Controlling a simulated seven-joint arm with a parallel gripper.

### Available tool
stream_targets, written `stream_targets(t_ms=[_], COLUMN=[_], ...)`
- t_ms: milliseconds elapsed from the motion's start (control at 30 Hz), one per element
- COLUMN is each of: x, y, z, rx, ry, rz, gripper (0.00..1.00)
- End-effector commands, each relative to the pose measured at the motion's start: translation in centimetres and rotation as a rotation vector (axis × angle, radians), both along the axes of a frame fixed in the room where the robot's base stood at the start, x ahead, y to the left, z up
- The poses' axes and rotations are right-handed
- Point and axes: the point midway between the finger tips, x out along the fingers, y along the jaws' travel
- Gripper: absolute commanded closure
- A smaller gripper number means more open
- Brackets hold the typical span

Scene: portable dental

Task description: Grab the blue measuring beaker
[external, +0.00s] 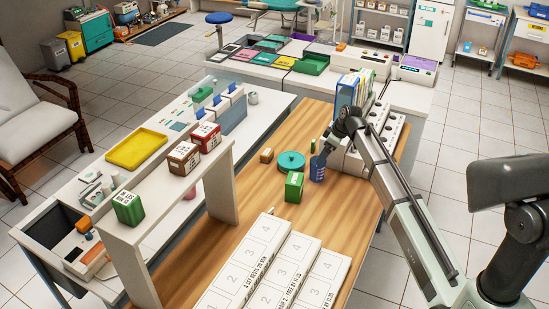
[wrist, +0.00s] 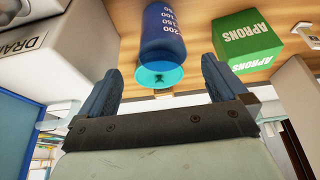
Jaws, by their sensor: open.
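The blue measuring beaker (external: 317,170) stands on the wooden table, just in front of the white unit with round holes. It also shows in the wrist view (wrist: 164,32), with white number marks on its side and a light-blue open rim towards me. My gripper (external: 327,148) is close above the beaker in the external view. In the wrist view my gripper (wrist: 160,68) is open, with one dark finger on each side of the beaker's rim. I see gaps between both fingers and the beaker. The arm hides part of the beaker's surroundings.
A green aprons box (external: 294,187) stands close left of the beaker; it also shows in the wrist view (wrist: 245,40). A round teal container (external: 291,162) and small brown box (external: 266,156) are nearby. The white holed unit (external: 351,164) is close right. Numbered white trays (external: 262,255) lie in front.

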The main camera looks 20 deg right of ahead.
Motion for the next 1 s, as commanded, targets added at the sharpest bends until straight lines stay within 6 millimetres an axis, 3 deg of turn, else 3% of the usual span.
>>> stream_targets(t_ms=[200,533,833,1000], x=[0.8,1.1,1.9,2.2], y=[0.9,1.4,2.5,2.8], z=[-2.9,-4.2,-7.6,-8.5], rx=[0.000,-0.001,0.000,0.000], ry=[0.003,0.000,0.003,0.000], rz=[0.001,0.001,0.001,0.000], gripper=[0.01,0.01,0.01,0.01])
